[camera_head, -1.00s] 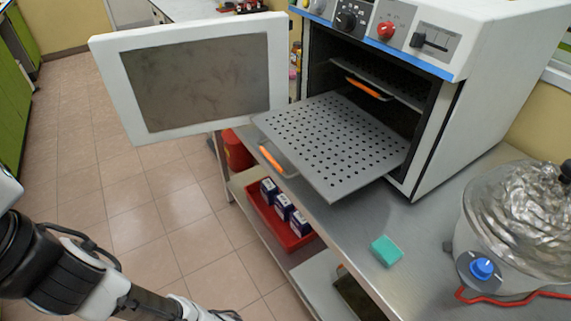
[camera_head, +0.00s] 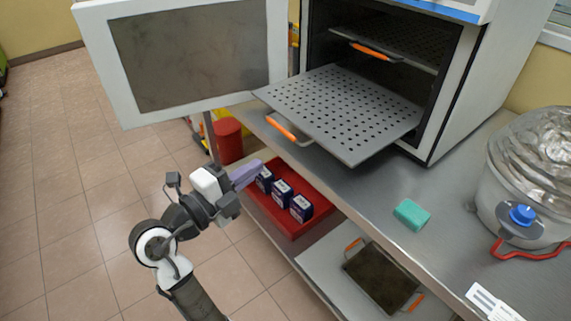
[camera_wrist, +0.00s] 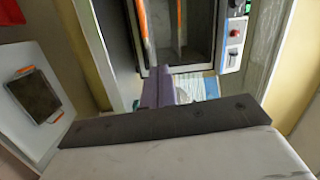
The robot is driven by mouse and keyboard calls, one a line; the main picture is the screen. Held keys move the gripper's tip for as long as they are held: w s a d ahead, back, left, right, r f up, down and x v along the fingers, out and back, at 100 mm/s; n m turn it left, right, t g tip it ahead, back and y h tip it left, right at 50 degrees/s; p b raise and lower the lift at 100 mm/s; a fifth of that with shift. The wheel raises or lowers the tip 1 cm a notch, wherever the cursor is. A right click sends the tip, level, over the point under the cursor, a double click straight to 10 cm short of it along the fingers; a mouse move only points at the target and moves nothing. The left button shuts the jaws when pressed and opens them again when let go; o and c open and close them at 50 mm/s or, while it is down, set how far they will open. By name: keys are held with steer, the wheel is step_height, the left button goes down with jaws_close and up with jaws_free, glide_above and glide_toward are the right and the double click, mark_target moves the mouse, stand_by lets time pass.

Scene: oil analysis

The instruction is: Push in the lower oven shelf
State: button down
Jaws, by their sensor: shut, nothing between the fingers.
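The lower oven shelf (camera_head: 340,112) is a grey perforated plate. It sticks far out of the open oven (camera_head: 446,95), over the steel bench. Its orange handle (camera_head: 282,127) is at the front left edge. My gripper (camera_head: 254,167) has purple fingers, pressed together and empty. In the head view it appears just below and left of the handle, apart from it. The fingers also show in the wrist view (camera_wrist: 160,84), pointing toward the oven. The upper shelf (camera_head: 405,42), with its own orange handle (camera_head: 370,50), sits inside the oven.
The open oven door (camera_head: 188,60) stands left of the shelf. A red tray (camera_head: 290,232) with several small boxes is on the level below. A teal sponge (camera_head: 411,214) and a foil-covered pot (camera_head: 535,160) are on the bench at right. The tiled floor is clear at left.

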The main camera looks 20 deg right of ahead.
step_height(320, 180, down, 2)
steer(key=s+d+m+g, duration=0.2)
steer(key=m+g, duration=0.1)
steer(key=p, duration=0.5)
glide_toward(328, 150)
steer(key=shift+h, duration=0.4)
steer(key=x, duration=0.5)
steer(key=shift+d+f, duration=0.15)
steer(key=shift+d, duration=0.1)
steer(key=shift+w+d+f, duration=0.1)
steer(key=shift+w+d, duration=0.2)
steer(key=shift+d, duration=0.25)
steer(key=shift+d, duration=0.15)
